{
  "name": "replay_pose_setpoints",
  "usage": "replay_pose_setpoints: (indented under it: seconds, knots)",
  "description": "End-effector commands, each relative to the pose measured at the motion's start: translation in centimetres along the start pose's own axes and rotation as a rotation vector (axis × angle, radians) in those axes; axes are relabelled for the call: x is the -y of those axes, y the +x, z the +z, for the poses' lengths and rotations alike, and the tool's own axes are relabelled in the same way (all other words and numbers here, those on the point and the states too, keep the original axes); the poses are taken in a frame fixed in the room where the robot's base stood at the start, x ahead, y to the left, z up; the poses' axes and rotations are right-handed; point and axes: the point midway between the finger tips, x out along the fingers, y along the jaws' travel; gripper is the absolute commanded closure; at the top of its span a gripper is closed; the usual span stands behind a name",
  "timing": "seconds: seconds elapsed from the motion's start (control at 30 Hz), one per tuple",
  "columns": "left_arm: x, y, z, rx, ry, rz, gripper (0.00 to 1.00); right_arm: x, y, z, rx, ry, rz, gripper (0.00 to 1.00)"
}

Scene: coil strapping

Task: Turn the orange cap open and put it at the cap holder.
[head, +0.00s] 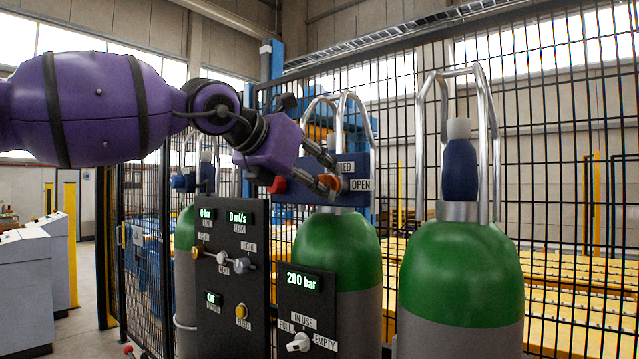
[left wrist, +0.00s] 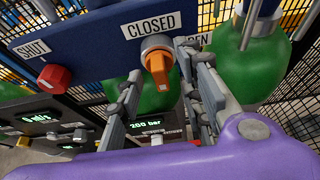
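The orange cap (left wrist: 158,65) sits on a round grey mount on the blue panel (left wrist: 90,38), below the CLOSED label and left of the partly hidden OPEN label. Its grip part points down in the left wrist view. It also shows in the head view as a small orange patch (head: 331,183). My left gripper (head: 328,173) reaches in from the left, fingers apart on either side of the cap. In the left wrist view the open fingers (left wrist: 160,72) have the cap between their tips; contact is not clear. I cannot make out a cap holder. My right gripper is not in view.
A red knob (head: 277,185) under the SHUT label is left of the cap. Green-topped gas cylinders (head: 460,270) stand around, with metal guard handles. Black control panels (head: 235,290) with gauges and knobs stand in front, below my gripper. A wire fence is behind.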

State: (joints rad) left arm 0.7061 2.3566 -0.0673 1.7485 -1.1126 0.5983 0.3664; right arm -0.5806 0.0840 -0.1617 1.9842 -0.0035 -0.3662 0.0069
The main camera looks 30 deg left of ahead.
Motion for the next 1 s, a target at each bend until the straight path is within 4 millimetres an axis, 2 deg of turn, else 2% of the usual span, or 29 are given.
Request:
replay_pose_setpoints:
  seconds: [0.17, 0.47, 0.5, 0.77, 0.93, 0.97, 1.0]
  knots:
    - [-0.01, 1.0, -0.01, 0.0, 0.0, 0.0, 0.66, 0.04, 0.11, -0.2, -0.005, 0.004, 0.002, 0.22]
    - [0.02, 1.13, 0.05, 0.001, 0.0, -0.001, 0.66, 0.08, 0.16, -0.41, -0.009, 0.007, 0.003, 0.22]
    - [0.02, 1.13, 0.05, 0.001, 0.0, -0.001, 0.67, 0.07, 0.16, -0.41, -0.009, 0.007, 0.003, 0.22]
    - [0.02, 1.13, 0.03, 0.001, 0.0, -0.001, 1.0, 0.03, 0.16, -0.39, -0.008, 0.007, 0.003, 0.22]
    - [0.02, 1.13, 0.02, 0.001, 0.0, -0.001, 1.0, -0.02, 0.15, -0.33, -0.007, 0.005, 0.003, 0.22]
    - [0.02, 1.13, 0.03, 0.001, 0.0, -0.001, 0.92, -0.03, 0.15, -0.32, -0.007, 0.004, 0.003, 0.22]
    - [0.02, 1.13, 0.03, 0.001, 0.0, -0.001, 0.97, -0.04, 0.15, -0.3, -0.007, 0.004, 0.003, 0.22]
